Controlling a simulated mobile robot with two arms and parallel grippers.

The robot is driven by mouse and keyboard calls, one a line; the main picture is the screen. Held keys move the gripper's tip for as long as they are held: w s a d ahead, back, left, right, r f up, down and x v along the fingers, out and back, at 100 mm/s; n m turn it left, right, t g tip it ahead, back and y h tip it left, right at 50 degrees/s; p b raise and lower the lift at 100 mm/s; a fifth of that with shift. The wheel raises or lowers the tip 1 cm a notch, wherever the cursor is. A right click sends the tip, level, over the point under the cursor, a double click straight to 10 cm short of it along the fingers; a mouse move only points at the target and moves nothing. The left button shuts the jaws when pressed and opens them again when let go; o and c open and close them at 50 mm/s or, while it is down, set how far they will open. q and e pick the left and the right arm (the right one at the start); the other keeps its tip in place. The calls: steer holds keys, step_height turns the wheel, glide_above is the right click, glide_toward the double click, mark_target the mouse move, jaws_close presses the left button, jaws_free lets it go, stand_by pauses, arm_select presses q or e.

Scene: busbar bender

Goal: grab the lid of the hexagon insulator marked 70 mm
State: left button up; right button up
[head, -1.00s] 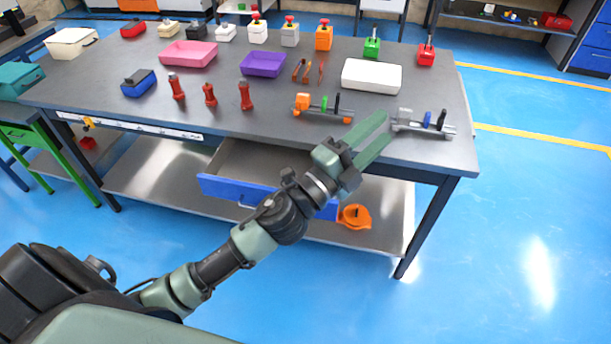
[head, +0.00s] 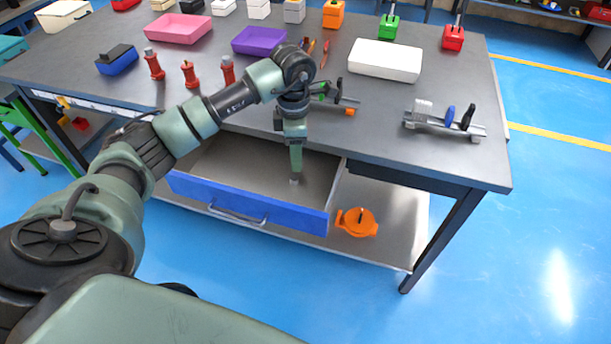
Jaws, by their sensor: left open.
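My left gripper (head: 295,180) points straight down over the open drawer (head: 250,212) under the front of the table. Its fingers appear edge-on, open, with nothing visible between them. No 70 mm marking is readable anywhere, so I cannot tell which thing is the hexagon insulator or its lid. Three red post-shaped pieces stand on the table: left (head: 154,67), middle (head: 190,77) and right (head: 228,73). An orange round piece with a dark slot or handle (head: 357,222) lies on the lower shelf, right of the drawer. My right gripper is not in view.
The table (head: 300,130) also carries a pink tray (head: 178,28), a purple tray (head: 260,40), a white box (head: 385,60) and a clamp-like tool (head: 445,119) at the right. My left arm partly covers another tool (head: 350,111). Blue floor lies free at the right.

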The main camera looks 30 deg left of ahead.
mark_target(294, 177)
arm_select(q)
steer(key=shift+s+a+f, duration=0.1)
steer(key=shift+s+f, duration=0.1)
steer(key=shift+s, duration=0.1)
steer(key=f, duration=0.1)
steer(key=f+p, duration=0.1)
steer(key=shift+s+f, duration=0.3)
steer(key=shift+s, duration=0.1)
step_height(294, 177, down, 3)
steer(key=shift+w+r, duration=0.1)
steer(key=shift+w, duration=0.05)
steer(key=shift+f, duration=0.65)
steer(key=c, duration=0.8)
jaws_close()
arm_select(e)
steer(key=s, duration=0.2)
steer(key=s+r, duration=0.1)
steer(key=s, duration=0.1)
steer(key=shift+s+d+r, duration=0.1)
